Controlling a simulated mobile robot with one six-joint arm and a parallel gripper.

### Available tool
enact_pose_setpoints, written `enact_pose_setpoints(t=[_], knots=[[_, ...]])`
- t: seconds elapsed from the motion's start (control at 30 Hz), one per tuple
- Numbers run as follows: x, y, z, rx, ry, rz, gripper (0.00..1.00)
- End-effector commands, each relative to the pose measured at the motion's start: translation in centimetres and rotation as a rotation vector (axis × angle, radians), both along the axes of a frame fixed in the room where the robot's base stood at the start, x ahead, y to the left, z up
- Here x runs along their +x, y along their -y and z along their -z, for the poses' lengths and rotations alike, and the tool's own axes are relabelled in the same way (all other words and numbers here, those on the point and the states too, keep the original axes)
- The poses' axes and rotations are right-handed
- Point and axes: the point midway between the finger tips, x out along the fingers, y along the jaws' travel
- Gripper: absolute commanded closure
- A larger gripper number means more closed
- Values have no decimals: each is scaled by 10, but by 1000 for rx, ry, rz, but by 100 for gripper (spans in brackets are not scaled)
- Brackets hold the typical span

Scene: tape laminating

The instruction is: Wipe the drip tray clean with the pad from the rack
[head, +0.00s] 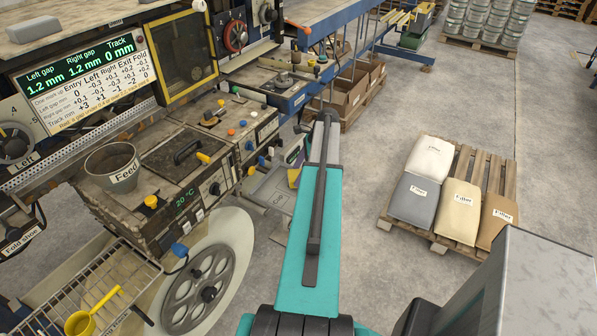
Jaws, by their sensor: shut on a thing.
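My teal arm stretches up the middle of the head view and hides what lies behind it. My gripper cannot be made out. A pale grey flat thing with a partly covered label (270,190) lies low beside the machine, just left of my arm; I cannot tell if it is the drip tray. A small yellow and purple piece (293,177) shows at the arm's left edge; I cannot tell what it is. A wire rack (128,247) stands at the lower left with a yellow ladle (80,322) on it. No pad can be made out for sure.
The worn machine bench with a Feed pot (112,168), a gap display (85,75) and knobs fills the left. A large grey reel (197,287) stands below it. A pallet with filler sacks (457,212) is at the right. Bare floor lies between arm and pallet.

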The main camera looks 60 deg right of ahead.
Motion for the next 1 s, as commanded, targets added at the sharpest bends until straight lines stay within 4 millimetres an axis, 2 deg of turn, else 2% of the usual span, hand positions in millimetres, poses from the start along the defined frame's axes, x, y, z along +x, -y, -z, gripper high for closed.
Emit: enact_pose_setpoints(t=[0.03,0.73,1.0], knots=[[3,35,-2,-105,24,49,53],[4,-4,-4,-105,25,47,53],[5,-11,-1,-97,25,44,53]])
